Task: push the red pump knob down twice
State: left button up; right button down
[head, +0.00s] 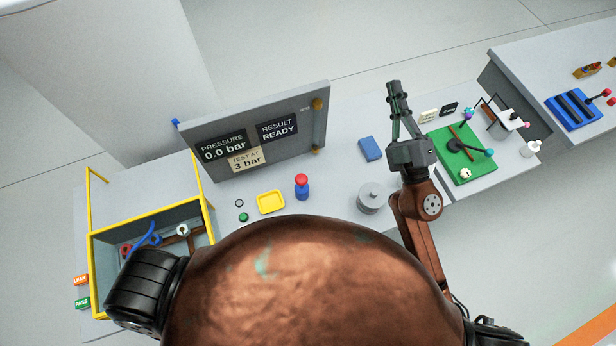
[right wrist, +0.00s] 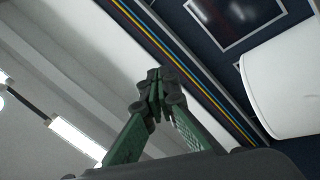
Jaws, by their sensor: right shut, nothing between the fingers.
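The red pump knob (head: 301,180) sits on top of a blue pump body (head: 302,193) on the grey table, near its middle. It stands upright and nothing touches it. My right gripper (head: 395,88) is to the right of the knob, raised with its fingers pointing up and away from the table. Its fingers are shut and empty. The right wrist view also shows the closed fingertips (right wrist: 158,90). My left gripper is not seen in the head view.
A panel (head: 290,105) behind the knob reads 0.0 bar, READY and TEST AT 3 bar. A yellow tray (head: 271,202), green button (head: 243,217), grey stacked cylinder (head: 370,197) and blue block (head: 371,149) are near the knob. A yellow-framed tank (head: 208,222) stands left; a green board (head: 462,170) lies right.

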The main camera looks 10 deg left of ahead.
jog(key=s+a+r+n+g+y, duration=0.2)
jog(key=s+a+n+g+y, duration=0.4)
jog(key=a+n, duration=0.4)
jog(key=s+a+f+n+g+y, duration=0.1)
jog(key=s+a+f+n+g, duration=0.25)
jog(key=a+n+g, duration=0.2)
jog(key=s+a+f+n+g, duration=0.3)
jog(key=a+f+n+g, duration=0.2)
jog(key=a, duration=0.2)
jog(key=n+h, duration=0.3)
jog(key=h, duration=0.7)
send_over(303, 179)
notch_tip(303, 179, down, 18)
jog(key=shift+f+g, duration=0.15)
jog(key=shift+g, duration=0.2)
jog(key=shift+d+f, duration=0.1)
jog(key=shift+f, duration=0.05)
notch_tip(303, 179, down, 8)
jog(key=b, duration=0.5)
jog(key=shift+f+b, duration=0.1)
jog(key=shift+b, duration=0.2)
jog(key=shift+f, duration=0.15)
